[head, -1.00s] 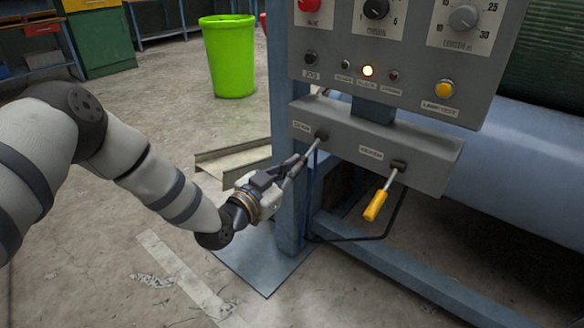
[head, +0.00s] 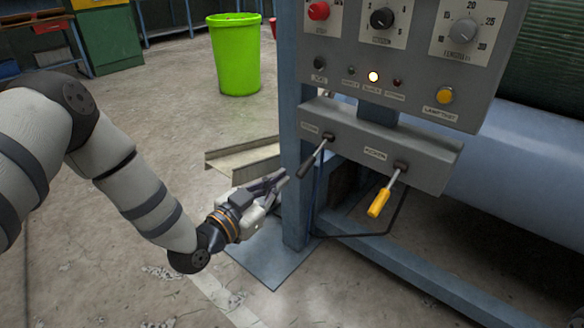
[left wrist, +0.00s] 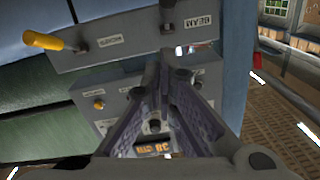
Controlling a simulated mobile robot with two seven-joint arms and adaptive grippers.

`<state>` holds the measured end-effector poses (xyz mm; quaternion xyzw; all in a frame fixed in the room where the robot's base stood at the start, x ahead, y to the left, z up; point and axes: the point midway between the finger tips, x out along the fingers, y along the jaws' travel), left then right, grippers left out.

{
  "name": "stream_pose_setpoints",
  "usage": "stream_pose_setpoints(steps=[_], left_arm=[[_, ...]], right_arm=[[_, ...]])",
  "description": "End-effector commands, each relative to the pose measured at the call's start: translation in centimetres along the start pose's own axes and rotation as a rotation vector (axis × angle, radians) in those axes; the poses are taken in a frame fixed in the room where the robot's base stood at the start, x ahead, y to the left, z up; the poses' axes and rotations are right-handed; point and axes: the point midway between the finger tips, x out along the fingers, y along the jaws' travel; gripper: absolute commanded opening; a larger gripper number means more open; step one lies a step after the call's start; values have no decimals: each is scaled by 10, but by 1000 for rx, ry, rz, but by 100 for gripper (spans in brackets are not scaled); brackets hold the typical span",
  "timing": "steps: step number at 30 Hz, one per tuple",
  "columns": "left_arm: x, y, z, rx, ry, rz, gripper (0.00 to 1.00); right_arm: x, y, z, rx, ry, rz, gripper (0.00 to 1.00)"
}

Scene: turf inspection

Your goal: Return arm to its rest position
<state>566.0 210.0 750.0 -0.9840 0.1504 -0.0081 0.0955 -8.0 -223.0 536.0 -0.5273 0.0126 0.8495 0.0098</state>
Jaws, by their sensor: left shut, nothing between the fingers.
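My left arm (head: 120,175) comes in from the left in the head view. Its left gripper (head: 283,177) is shut and empty, just left of and below the black-handled lever (head: 313,160) on the grey lever box (head: 440,163). A small gap shows between the fingertips and that lever. The yellow-handled lever (head: 380,200) sits to the right on the same box, pointing down. In the left wrist view the gripper fingers (left wrist: 165,70) meet in front of the box, and the yellow handle (left wrist: 45,41) shows at upper left. My right gripper is not in view.
A control panel (head: 410,60) with knobs and a lit lamp stands above the lever box. A blue post (head: 294,190) is right beside the gripper. A metal channel (head: 245,158) lies behind it. A green bin (head: 236,55) stands farther back. The floor at lower left is open.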

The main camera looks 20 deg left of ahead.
Motion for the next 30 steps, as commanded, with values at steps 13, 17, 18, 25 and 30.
stream_pose_setpoints(steps=[13,17,18,25,30], left_arm=[[-21,1,4,0,2,0,0],[-21,1,4,0,3,0,0],[-21,1,4,0,3,0,0],[-56,45,48,-110,-249,73,0],[-181,120,120,-307,-810,139,0]], right_arm=[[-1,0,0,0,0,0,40],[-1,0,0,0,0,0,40],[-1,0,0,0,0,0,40],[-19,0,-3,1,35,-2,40],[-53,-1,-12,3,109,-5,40]])
